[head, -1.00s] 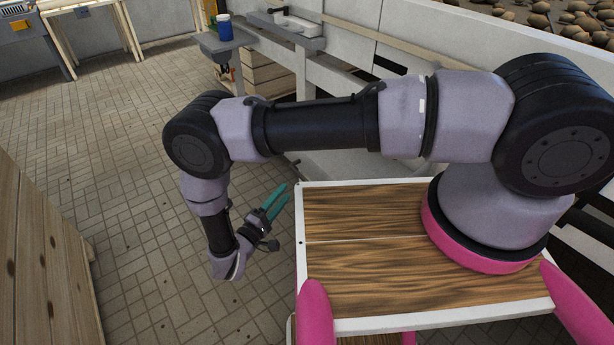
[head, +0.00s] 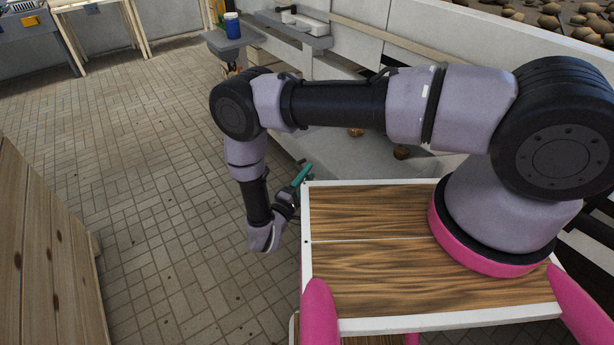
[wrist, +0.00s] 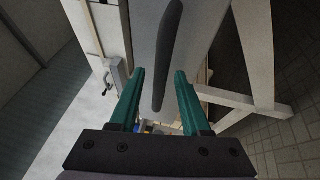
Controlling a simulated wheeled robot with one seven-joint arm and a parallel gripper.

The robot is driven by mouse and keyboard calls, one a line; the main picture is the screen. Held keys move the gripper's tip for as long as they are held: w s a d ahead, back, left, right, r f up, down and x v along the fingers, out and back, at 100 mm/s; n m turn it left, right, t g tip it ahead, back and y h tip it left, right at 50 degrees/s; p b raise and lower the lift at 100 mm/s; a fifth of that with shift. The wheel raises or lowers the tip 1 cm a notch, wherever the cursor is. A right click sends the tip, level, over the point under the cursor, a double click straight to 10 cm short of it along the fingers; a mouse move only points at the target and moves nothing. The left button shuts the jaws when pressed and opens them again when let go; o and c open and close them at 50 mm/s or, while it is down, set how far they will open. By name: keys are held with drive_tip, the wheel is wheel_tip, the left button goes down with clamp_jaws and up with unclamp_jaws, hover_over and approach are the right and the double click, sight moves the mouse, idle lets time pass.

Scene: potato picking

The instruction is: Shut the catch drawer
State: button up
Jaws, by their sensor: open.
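The catch drawer (head: 330,147) is a grey tray beneath my arm in the head view, standing out from the white machine side. Brown potatoes (head: 401,152) lie in it, and my arm hides part of it. In the wrist view its grey front (wrist: 196,45) carries a long dark handle (wrist: 170,50). My gripper (head: 303,174) has teal fingers and is open and empty near the drawer's near left edge. In the wrist view the open fingers (wrist: 160,72) appear on either side of the handle's line; I cannot tell whether they touch it.
A blue jar (head: 232,26) stands on a grey shelf at the back. A wooden box (head: 40,250) stands at the left. Tiled floor (head: 150,170) lies open between. White frame legs (wrist: 240,100) show right in the wrist view.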

clamp_jaws()
idle(1.4)
